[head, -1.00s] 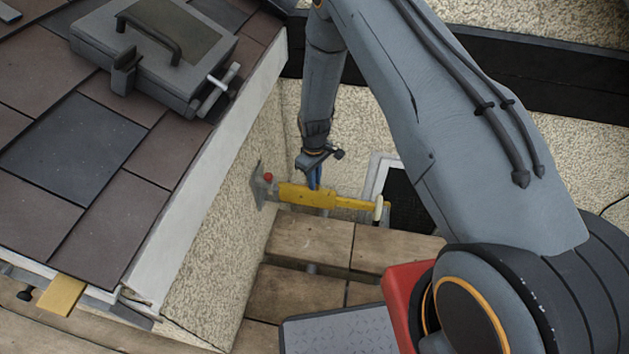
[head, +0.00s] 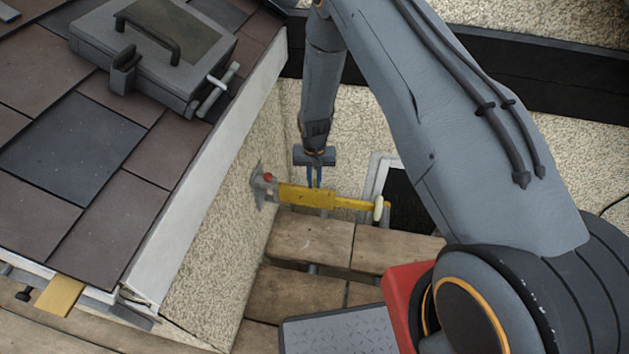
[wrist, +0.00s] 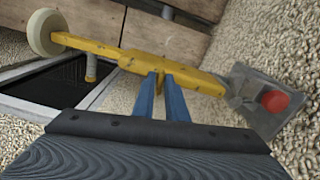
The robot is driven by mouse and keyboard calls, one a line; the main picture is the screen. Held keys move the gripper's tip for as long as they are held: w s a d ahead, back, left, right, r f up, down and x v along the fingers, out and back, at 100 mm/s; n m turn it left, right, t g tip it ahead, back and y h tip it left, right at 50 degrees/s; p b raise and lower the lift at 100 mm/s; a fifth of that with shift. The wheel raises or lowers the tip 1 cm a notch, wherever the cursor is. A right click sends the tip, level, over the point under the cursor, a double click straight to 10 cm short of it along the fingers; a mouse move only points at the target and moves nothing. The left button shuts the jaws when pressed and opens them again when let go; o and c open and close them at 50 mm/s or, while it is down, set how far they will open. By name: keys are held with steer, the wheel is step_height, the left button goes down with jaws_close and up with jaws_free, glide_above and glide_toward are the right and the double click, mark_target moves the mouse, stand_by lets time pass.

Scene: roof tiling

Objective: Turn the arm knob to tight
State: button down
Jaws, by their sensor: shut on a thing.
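The yellow arm (head: 330,198) sticks out from a grey metal bracket (head: 258,188) on the side wall. A red knob (head: 268,177) sits at the bracket end. It shows in the wrist view as a red cap (wrist: 274,101) on the grey plate. A pale round disc (head: 378,208) is at the arm's other end. My gripper (head: 314,185) points down from above, and its blue fingers (wrist: 161,82) are shut on the middle of the yellow arm. The fingers are apart from the red knob. I see no tight marking.
The tiled roof edge with its white fascia (head: 215,170) rises at the left, with a grey case (head: 150,50) on top. Wooden planks (head: 310,240) lie below the arm. A dark framed opening (head: 410,205) is to the right, close to the pale disc.

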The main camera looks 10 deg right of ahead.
mark_target(314, 183)
steer(key=shift+m, duration=0.8)
steer(key=c, duration=1.9)
jaws_free()
steer(key=shift+r, duration=0.1)
step_height(314, 183, up, 8)
steer(key=shift+f, duration=0.15)
